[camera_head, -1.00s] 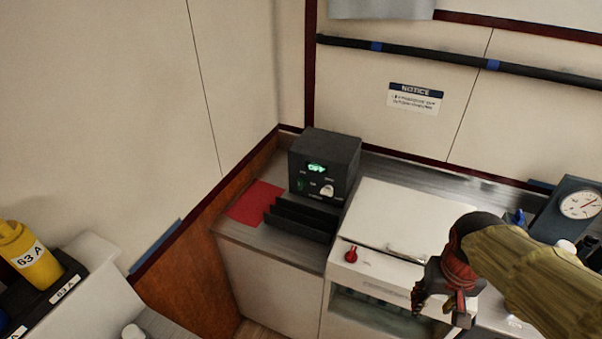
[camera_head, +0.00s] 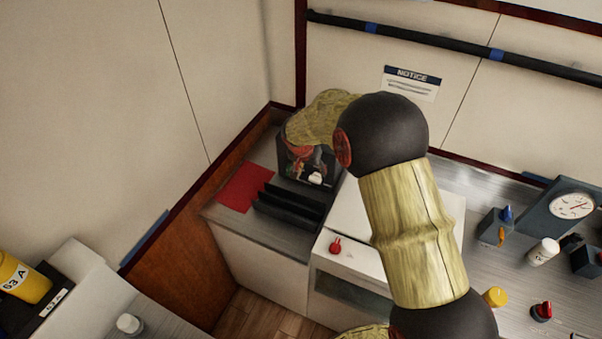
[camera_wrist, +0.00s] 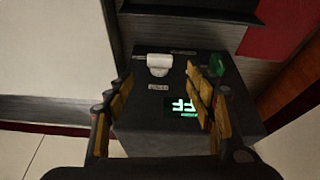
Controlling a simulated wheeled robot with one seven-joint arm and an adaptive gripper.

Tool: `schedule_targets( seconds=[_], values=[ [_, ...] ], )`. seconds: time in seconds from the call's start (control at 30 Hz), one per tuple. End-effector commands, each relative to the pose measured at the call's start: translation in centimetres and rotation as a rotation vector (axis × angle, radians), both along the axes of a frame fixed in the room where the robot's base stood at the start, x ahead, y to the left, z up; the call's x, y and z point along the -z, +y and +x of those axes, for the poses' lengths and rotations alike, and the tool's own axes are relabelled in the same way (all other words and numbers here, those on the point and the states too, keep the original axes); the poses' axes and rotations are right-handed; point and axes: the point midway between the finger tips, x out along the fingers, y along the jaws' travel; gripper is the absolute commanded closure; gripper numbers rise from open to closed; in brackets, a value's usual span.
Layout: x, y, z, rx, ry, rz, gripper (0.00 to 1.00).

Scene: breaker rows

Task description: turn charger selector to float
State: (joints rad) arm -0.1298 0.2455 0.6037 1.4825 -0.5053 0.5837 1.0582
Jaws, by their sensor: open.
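The charger is a dark box (camera_head: 325,180) on the counter in the corner. In the wrist view its face (camera_wrist: 150,120) appears upside down, with a white selector knob (camera_wrist: 158,65), a green switch (camera_wrist: 216,64) and a green lit display (camera_wrist: 182,107). The display shows "FF", partly covered by a finger; small labels are too blurred to read. My gripper (camera_wrist: 160,80) is open in front of the face, its fingers on either side of the knob in the picture, with nothing between them. In the head view my gripper (camera_head: 303,160) covers the box's upper front, and the white knob shows just below.
A dark slotted rack (camera_head: 288,210) and a red sheet (camera_head: 245,187) lie before the charger. A white cabinet with a red knob (camera_head: 335,245) is to the right. A gauge (camera_head: 572,205) and several small knobs and bottles stand further right. Walls close off the corner.

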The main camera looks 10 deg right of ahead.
Motion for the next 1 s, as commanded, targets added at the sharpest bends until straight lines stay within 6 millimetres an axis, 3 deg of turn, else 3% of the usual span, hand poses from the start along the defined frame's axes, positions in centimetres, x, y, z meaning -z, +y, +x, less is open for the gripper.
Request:
schedule_targets(
  seconds=[0.27, 0.7, 1.0],
  values=[
    [0.8, -0.1, 0.3, 0.087, -0.027, 0.033, 0.45],
    [6.4, -1.4, 2.1, 0.086, -0.026, 0.033, 0.45],
    [7.3, -1.7, 2.5, 0.085, -0.028, 0.033, 0.45]
  ],
)
